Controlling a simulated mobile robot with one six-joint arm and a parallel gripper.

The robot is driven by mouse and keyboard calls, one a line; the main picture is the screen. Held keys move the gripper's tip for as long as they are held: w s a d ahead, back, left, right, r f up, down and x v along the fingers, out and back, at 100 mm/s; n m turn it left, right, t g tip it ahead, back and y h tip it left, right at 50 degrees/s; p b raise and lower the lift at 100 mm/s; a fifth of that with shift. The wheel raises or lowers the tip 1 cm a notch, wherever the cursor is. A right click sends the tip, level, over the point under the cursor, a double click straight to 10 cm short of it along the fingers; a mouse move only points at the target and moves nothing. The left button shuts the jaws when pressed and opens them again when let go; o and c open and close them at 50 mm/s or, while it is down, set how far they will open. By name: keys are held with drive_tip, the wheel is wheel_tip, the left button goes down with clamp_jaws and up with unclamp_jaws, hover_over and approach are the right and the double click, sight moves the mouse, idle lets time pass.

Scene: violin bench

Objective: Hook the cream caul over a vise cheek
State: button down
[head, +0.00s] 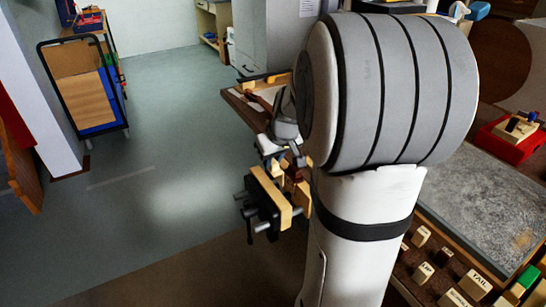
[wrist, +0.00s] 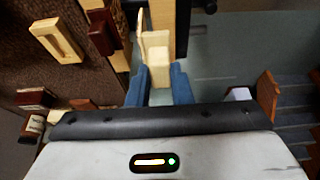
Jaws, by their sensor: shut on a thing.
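In the wrist view my gripper (wrist: 158,82) has its two blue fingers shut on the cream caul (wrist: 155,42), which sticks out ahead of the fingertips. Past the caul, close to it, are a pale wooden vise cheek (wrist: 167,10) and the vise's black metal (wrist: 183,25). I cannot tell whether the caul touches the cheek. In the head view the vise (head: 262,207) stands at the bench end with wooden cheeks (head: 270,196). My arm hides most of the gripper there, and the caul cannot be made out clearly.
A dark red block (wrist: 103,32) and a cream slotted piece (wrist: 58,41) lie left of the caul in the wrist view. A grey mat (head: 500,195) and several labelled blocks (head: 476,284) lie right of my arm. The floor left of the vise is clear, with a cart (head: 85,90) beyond.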

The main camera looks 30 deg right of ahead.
sight(273, 171)
wheel_tip(273, 171, down, 5)
drive_tip(key=b, duration=0.4)
drive_tip(key=shift+f, duration=0.2)
drive_tip(key=shift+a+f, duration=0.15)
drive_tip(key=shift+f, duration=0.05)
drive_tip(key=c, duration=1.2)
unclamp_jaws()
drive_tip(key=shift+r, duration=0.15)
drive_tip(key=p+v, duration=0.1)
drive_tip(key=v, duration=0.6)
drive_tip(key=shift+s+r, duration=0.15)
drive_tip(key=shift+r, duration=0.15)
